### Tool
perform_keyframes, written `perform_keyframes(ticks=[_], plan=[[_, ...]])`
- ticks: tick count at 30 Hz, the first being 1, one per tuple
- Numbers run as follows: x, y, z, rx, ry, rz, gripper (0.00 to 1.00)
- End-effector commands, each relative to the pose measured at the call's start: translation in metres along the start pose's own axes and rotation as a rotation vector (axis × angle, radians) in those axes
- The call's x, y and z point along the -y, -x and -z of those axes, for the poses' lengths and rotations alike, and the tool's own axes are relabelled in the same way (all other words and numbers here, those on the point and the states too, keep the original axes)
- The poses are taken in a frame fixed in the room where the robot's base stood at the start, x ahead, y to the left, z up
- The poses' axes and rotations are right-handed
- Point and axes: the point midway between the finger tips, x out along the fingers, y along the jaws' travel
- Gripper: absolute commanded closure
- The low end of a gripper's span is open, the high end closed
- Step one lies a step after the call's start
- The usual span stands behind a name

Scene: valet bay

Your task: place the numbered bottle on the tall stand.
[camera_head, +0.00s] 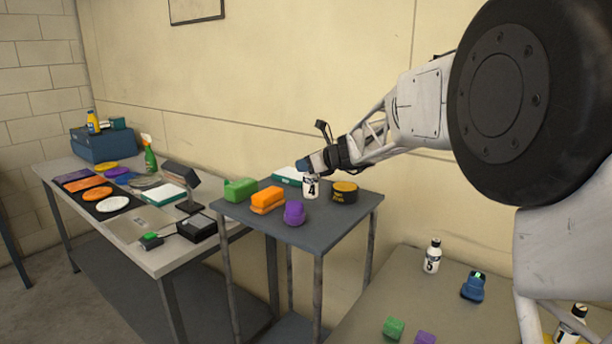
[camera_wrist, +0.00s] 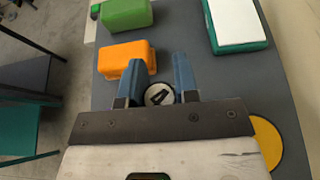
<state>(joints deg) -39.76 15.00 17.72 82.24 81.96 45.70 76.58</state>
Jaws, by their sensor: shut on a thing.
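The white bottle numbered 4 (camera_head: 311,188) is upright over the tall stand (camera_head: 335,217), with its base at or very near the grey top; I cannot tell whether it touches. My gripper (camera_head: 306,166) is shut on the bottle's upper part. In the wrist view, the blue fingers of my gripper (camera_wrist: 158,82) lie on both sides of the bottle's cap (camera_wrist: 159,95), which shows a 4. Two similar bottles, number 5 (camera_head: 431,258) and number 1 (camera_head: 570,326), stand on the lower table (camera_head: 385,290) at the right.
Around the held bottle on the stand are an orange block (camera_head: 267,201), a green block (camera_head: 240,189), a purple item (camera_head: 294,213), a yellow-topped black tin (camera_head: 344,192) and a white-and-green box (camera_head: 287,175). A cluttered workbench (camera_head: 150,262) is at left. The stand's front is bare.

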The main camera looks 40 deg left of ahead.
Motion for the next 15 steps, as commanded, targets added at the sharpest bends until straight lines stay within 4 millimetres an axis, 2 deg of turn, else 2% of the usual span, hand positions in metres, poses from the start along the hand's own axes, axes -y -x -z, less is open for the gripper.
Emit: perform_keyframes(ticks=[9,15], plan=[[0.000,-0.011,0.026,0.000,-0.001,0.000,1.00],[0.000,-0.013,0.031,0.000,0.001,0.000,1.00]])
